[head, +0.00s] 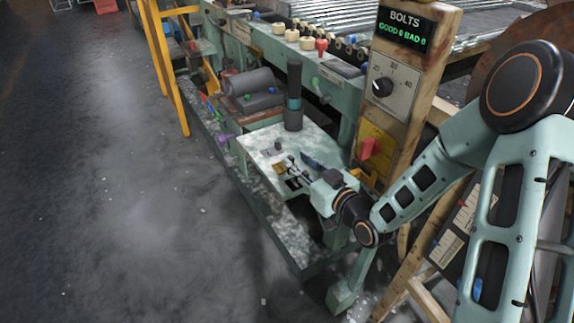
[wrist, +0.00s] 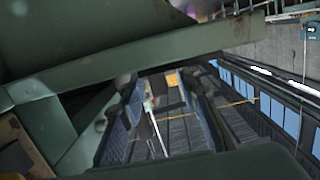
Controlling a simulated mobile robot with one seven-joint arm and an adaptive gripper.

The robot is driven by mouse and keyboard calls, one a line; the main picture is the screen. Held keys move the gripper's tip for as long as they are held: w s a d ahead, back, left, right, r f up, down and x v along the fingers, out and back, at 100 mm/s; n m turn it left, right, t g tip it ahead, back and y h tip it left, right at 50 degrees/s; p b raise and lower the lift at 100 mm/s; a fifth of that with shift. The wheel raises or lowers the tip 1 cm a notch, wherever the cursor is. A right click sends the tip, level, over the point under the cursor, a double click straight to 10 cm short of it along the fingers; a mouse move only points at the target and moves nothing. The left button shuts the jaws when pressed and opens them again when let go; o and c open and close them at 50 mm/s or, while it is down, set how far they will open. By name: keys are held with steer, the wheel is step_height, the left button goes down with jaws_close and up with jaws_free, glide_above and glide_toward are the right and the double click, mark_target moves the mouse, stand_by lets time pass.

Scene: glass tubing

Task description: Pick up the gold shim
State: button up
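The pale, mottled plate (head: 262,143) of the workbench carries several small dark pieces near its middle. A small gold patch (head: 293,183) shows near the plate's front edge, close to the fingers; it may be the gold shim, but it is too small to be sure. My gripper (head: 291,168) is low over the front right part of the plate, its dark fingers pointing left. I cannot tell whether it touches the gold patch or how far the fingers are apart. In the wrist view, dark ribbed shapes and green parts fill much of the picture.
A dark upright cylinder (head: 294,95) stands at the back of the plate. A wooden post (head: 408,80) with a dial and red switch rises close to my arm. Open floor (head: 120,200) lies at left.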

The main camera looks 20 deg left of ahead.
mark_target(292, 158)
steer(key=x, duration=0.3)
steer(key=shift+w+a+f+b, duration=0.1)
steer(key=shift+a+b, duration=0.2)
steer(key=shift+a, duration=0.15)
jaws_close()
